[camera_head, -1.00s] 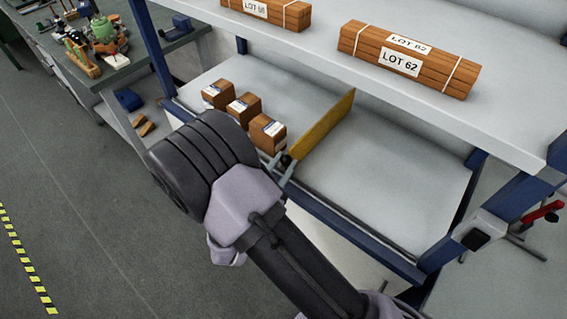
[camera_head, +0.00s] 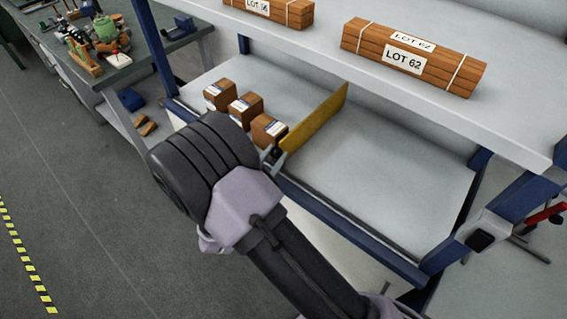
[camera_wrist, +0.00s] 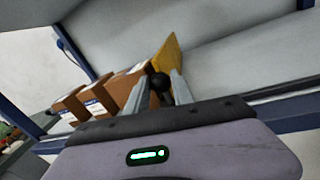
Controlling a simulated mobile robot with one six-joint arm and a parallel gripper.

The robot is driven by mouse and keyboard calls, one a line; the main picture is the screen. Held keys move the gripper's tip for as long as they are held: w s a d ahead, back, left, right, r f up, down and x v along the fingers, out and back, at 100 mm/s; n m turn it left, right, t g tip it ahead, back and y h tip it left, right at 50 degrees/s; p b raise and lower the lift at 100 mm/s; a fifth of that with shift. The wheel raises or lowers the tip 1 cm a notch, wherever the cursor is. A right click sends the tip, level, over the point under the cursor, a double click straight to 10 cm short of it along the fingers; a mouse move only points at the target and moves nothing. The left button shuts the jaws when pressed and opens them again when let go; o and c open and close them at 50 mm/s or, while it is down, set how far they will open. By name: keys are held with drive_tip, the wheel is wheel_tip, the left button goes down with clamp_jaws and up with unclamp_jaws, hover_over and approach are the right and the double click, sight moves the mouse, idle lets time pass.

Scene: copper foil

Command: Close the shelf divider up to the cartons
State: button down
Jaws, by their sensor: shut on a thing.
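The yellow shelf divider (camera_head: 316,120) stands upright across the lower shelf in the head view, and it also shows in the wrist view (camera_wrist: 168,56). Three brown cartons with white labels stand in a row on its left: the left carton (camera_head: 219,95), the middle carton (camera_head: 245,109) and the right carton (camera_head: 269,129). The divider is very close to the right carton; whether they touch I cannot tell. My gripper (camera_wrist: 160,84) is shut on the dark round knob (camera_wrist: 160,81) at the divider's front end. My arm partly hides the shelf's front edge.
The lower shelf (camera_head: 400,170) is bare to the right of the divider. The upper shelf (camera_head: 500,110) overhangs and carries bundles, one marked LOT 62 (camera_head: 410,60). A blue post (camera_head: 155,50) stands at the left. A cluttered workbench (camera_head: 130,65) is beyond it.

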drive_tip(key=shift+w+a, duration=0.3)
drive_tip(key=shift+a, duration=0.15)
drive_tip(key=c, duration=1.1)
unclamp_jaws()
drive_tip(key=p+v, duration=0.3)
drive_tip(key=v, duration=1.4)
drive_tip(key=shift+s, duration=0.25)
